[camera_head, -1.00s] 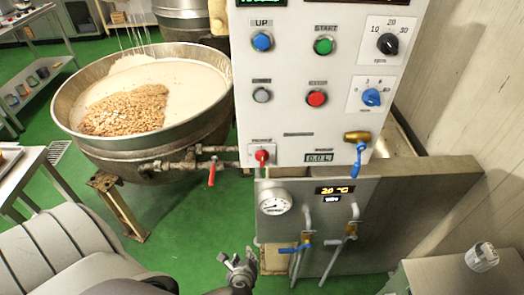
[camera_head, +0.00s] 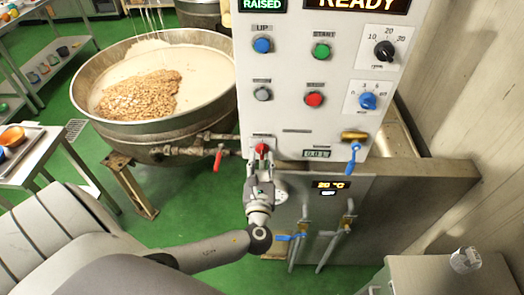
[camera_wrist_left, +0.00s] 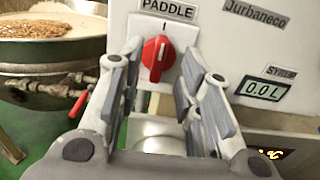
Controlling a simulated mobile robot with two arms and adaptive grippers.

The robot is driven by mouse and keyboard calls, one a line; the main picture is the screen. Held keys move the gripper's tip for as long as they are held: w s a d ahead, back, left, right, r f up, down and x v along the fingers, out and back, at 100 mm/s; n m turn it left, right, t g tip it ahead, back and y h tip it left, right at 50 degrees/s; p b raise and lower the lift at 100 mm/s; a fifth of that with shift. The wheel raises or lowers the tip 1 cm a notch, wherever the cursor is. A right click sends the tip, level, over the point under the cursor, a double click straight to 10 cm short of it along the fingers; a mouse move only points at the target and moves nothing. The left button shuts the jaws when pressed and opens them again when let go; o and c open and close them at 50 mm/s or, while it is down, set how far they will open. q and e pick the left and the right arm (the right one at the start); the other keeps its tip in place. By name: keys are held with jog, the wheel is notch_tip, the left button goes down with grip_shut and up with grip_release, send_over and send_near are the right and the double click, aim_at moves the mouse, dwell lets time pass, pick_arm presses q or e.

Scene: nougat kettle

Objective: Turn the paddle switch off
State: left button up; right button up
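The paddle switch is a red rotary knob (camera_wrist_left: 157,58) on the white control panel, under the label PADDLE in the left wrist view. Its white line points nearly straight up, towards the I mark. In the head view the red knob (camera_head: 261,150) sits at the panel's lower left. My left gripper (camera_head: 260,168) is just below and in front of it. In the left wrist view the two open fingers stand either side of the knob, with visible gaps. They do not appear to touch it. My right gripper is not in view.
The kettle (camera_head: 97,112) with nuts and cream-coloured mass stands left of the panel (camera_head: 290,70). A red-handled valve (camera_head: 218,158) and a blue-handled tap (camera_head: 352,160) flank the knob. Below is a metal cabinet (camera_head: 400,200) with pipes and blue valve levers.

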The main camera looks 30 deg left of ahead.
aim_at(262, 154)
pick_arm(q)
jog(key=x, duration=0.2)
jog(key=shift+w+a+r, duration=0.1)
jog(key=shift+w+a, duration=0.05)
jog(key=shift+w, duration=0.05)
jog(key=shift+w+a+p, duration=0.3)
jog(key=shift+w+p, duration=0.05)
jog(key=shift+w, duration=0.1)
jog(key=shift+c, duration=0.6)
jog(key=c, duration=0.5)
grip_shut()
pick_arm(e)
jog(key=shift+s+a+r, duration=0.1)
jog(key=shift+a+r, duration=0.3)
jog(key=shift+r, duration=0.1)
